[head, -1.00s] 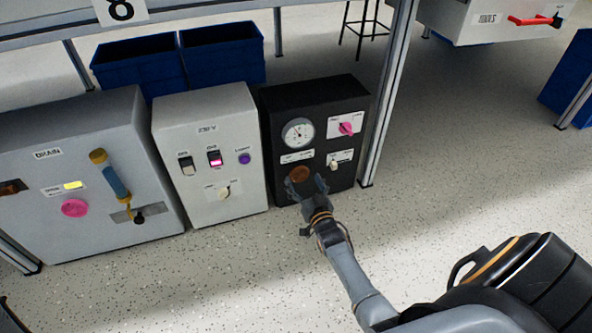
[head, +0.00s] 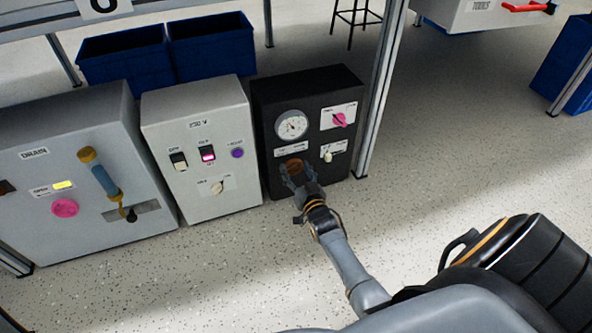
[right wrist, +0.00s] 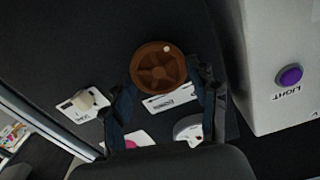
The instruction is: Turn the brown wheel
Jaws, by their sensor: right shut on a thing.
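The brown wheel (head: 294,164) is a round knob low on the front of the black box (head: 345,88). In the right wrist view the wheel (right wrist: 158,66) shows its spokes and a small pale dot near its upper right rim. My right gripper (head: 296,173) is at the wheel, shut on it. In the right wrist view its fingers (right wrist: 161,84) lie on either side of the wheel's lower half. In the head view the fingers partly cover the wheel. My left gripper is not in view.
The black box also carries a gauge (head: 291,125), a pink knob (head: 339,120) and a white switch (head: 328,156). A white box (head: 200,120) stands close on its left and a metal post (head: 378,100) on its right. The floor in front is open.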

